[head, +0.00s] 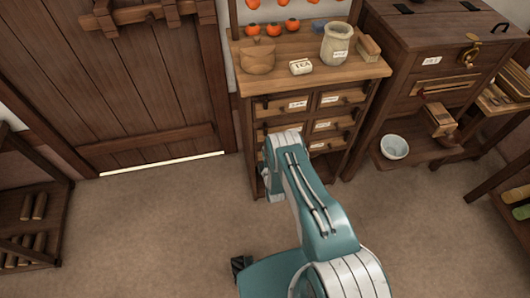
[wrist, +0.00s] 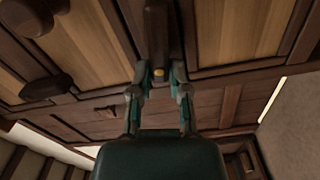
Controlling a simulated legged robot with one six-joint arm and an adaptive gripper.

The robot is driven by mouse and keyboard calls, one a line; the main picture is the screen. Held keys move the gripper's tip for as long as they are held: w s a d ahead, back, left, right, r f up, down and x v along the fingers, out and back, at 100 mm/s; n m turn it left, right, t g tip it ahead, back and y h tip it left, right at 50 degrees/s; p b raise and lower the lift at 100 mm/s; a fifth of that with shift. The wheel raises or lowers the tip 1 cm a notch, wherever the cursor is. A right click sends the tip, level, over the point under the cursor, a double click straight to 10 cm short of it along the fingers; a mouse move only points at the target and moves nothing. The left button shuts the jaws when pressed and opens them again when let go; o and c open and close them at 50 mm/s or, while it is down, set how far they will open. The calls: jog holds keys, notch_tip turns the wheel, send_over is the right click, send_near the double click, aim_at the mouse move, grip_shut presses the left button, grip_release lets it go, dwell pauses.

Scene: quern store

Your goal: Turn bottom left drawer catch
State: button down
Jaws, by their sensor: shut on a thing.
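The small drawer chest (head: 379,72) stands against the wall in the head view, with labelled drawers in two columns. Its lower left drawers are mostly hidden behind my arm. In the wrist view a dark wooden catch (wrist: 156,35) stands out from the drawer fronts, with a small orange-yellow spot near its end. My gripper (wrist: 160,76) is shut on this catch, one finger on each side of its end. Another dark catch (wrist: 46,87) shows at the left of the wrist view, clear of the fingers. In the head view the fingertips are hidden.
A plank door (head: 120,80) is at the left. The floor (head: 150,220) before it is clear.

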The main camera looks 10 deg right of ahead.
jog(key=shift+a+f+n, duration=0.2)
jog(key=shift+n, duration=0.9)
jog(key=c, duration=0.6)
grip_release()
jog(key=s, duration=1.2)
jog(key=shift+f, duration=0.1)
